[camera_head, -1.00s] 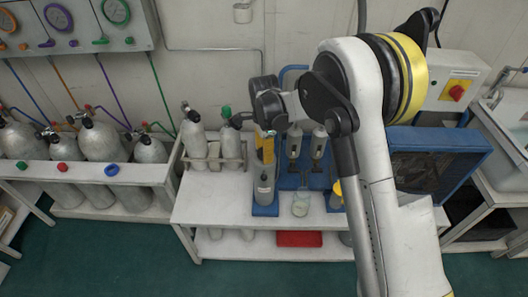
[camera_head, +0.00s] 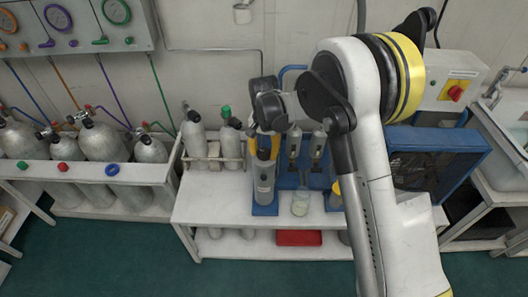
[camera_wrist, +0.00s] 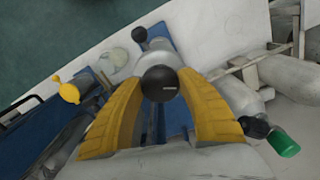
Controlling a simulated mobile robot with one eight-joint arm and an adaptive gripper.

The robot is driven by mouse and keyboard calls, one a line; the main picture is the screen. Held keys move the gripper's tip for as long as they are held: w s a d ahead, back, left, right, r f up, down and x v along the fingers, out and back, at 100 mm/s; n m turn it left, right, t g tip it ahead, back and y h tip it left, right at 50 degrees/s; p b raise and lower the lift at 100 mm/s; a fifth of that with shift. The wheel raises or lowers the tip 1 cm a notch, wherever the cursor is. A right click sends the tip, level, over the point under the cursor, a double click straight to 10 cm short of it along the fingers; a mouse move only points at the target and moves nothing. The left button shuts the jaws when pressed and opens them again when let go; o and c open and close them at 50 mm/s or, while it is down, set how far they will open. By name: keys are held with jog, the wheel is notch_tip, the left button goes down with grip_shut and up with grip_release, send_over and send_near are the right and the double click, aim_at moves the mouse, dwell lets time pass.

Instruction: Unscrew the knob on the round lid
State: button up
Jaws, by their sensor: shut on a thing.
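A round black knob (camera_wrist: 160,84) sits between the yellow fingers of my gripper (camera_wrist: 161,80) in the wrist view. Both fingertips press in around it, and my gripper is shut on it. A pale grey cylinder (camera_wrist: 160,58) shows just past the knob. In the head view my gripper (camera_head: 265,143) is over the top of a grey upright cylinder (camera_head: 264,184) on a blue stand (camera_head: 266,209). The knob is hidden there by my gripper. I cannot make out the round lid's rim.
A small clear jar (camera_head: 300,203) stands right of the blue stand on the white bench (camera_head: 215,208). Grey bottles (camera_head: 193,140) stand in a rack to the left. A second black ball (camera_wrist: 140,33) and a yellow knob (camera_wrist: 68,92) show in the wrist view.

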jog(key=n, duration=0.5)
jog(key=shift+n, duration=0.3)
jog(key=n, duration=0.6)
jog(key=shift+d, duration=0.1)
jog(key=n, duration=0.5)
jog(key=shift+n, duration=0.4)
jog(key=n, duration=0.5)
jog(key=shift+n, duration=0.3)
jog(key=o, duration=1.2)
